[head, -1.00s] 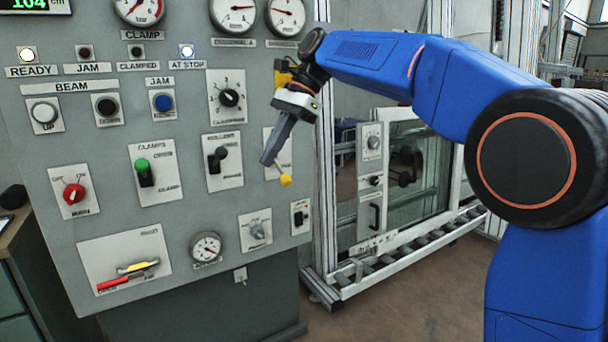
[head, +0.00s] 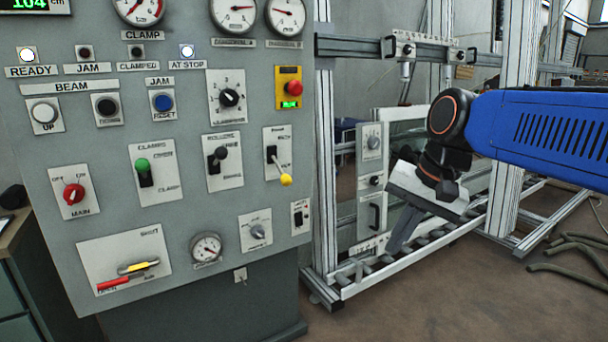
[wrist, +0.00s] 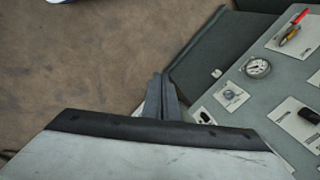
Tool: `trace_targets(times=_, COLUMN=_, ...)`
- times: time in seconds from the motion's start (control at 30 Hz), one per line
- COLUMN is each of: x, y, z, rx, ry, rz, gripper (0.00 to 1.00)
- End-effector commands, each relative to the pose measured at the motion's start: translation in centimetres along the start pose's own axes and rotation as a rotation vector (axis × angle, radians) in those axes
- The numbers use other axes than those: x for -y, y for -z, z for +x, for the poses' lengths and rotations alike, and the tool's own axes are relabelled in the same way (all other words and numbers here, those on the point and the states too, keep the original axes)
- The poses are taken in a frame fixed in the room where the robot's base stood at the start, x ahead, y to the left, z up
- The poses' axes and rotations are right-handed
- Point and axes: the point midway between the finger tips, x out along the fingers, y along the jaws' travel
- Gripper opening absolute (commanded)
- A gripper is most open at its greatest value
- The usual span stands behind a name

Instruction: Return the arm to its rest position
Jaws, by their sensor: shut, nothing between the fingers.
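My gripper (head: 400,230) is at the right of the head view, in front of the roller frame and well apart from the control panel (head: 107,210). Its fingers point down and are together, with nothing between them. In the wrist view the closed fingers (wrist: 161,98) show at the centre, with the brown floor behind them and the panel at the right. My blue arm comes in from the right edge of the head view.
The panel carries a yellow-tipped lever (head: 285,180), a green-knobbed lever (head: 143,165) and a red main switch (head: 73,194). The metal frame with rollers (head: 400,262) stands behind my gripper. Hoses (head: 575,262) lie on the floor at the right. The floor in front is clear.

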Motion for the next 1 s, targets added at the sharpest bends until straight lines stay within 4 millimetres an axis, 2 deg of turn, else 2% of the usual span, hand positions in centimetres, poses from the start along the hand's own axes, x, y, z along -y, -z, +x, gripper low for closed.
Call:
trace_targets(times=0.03, x=-1.9, y=-0.8, z=0.5, rx=-0.025, ry=-0.008, rz=-0.029, gripper=0.0)
trace_targets(times=0.3, x=-11.1, y=-4.4, z=4.2, rx=-0.149, ry=-0.08, rz=-0.246, gripper=0.0)
trace_targets(times=0.5, x=-16.6, y=-7.0, z=7.3, rx=-0.216, ry=-0.146, rz=-0.398, gripper=0.0)
trace_targets(times=0.7, x=-19.3, y=-8.4, z=9.1, rx=-0.246, ry=-0.186, rz=-0.483, gripper=0.0)
trace_targets(times=1.0, x=-19.7, y=-8.6, z=9.3, rx=-0.25, ry=-0.193, rz=-0.497, gripper=0.0)
